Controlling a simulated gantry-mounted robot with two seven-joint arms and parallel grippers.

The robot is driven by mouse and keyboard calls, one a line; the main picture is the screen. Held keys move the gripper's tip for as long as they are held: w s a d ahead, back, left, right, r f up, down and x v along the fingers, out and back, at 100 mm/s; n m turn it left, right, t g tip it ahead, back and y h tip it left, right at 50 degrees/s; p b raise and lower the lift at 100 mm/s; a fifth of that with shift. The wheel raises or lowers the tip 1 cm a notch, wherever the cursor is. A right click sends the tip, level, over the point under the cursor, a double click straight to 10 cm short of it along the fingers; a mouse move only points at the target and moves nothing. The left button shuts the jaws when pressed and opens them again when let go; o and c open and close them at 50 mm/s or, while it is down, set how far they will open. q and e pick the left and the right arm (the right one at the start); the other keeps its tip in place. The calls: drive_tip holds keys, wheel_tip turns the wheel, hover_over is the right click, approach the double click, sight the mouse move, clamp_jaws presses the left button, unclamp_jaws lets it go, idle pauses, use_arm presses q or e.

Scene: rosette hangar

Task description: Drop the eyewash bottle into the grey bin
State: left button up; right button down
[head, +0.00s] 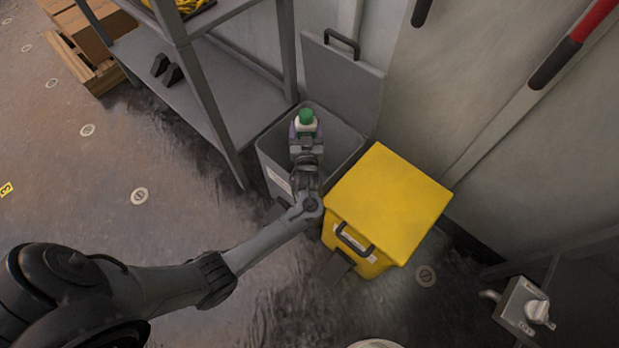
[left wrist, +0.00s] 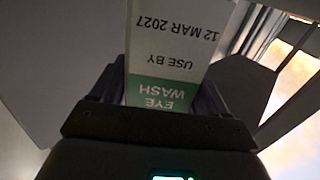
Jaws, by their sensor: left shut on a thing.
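The eyewash bottle (head: 306,122) is white with a green cap in the head view. In the left wrist view its label (left wrist: 165,60) reads "EYE WASH", "USE BY 12 MAR 2027", upside down. My left gripper (head: 306,140) is shut on the bottle, with a finger on each side of it in the wrist view (left wrist: 160,95). The bottle appears over the mouth of the grey bin (head: 346,146), whose lid (head: 340,85) stands open at the back. The bin's floor is hidden. My right gripper is not in view.
A yellow lidded bin (head: 390,200) stands right beside the grey bin. A grey shelf unit (head: 205,85) stands close on the left, its post near the bin. A wall is behind. The floor at left is mostly clear.

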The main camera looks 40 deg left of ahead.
use_arm(q)
drive_tip(key=shift+f, duration=0.25)
drive_tip(key=o, duration=1.3)
drive_tip(key=shift+c, duration=0.2)
drive_tip(key=shift+o, duration=0.8)
drive_tip(key=shift+w, duration=0.1)
drive_tip(key=shift+f, duration=0.1)
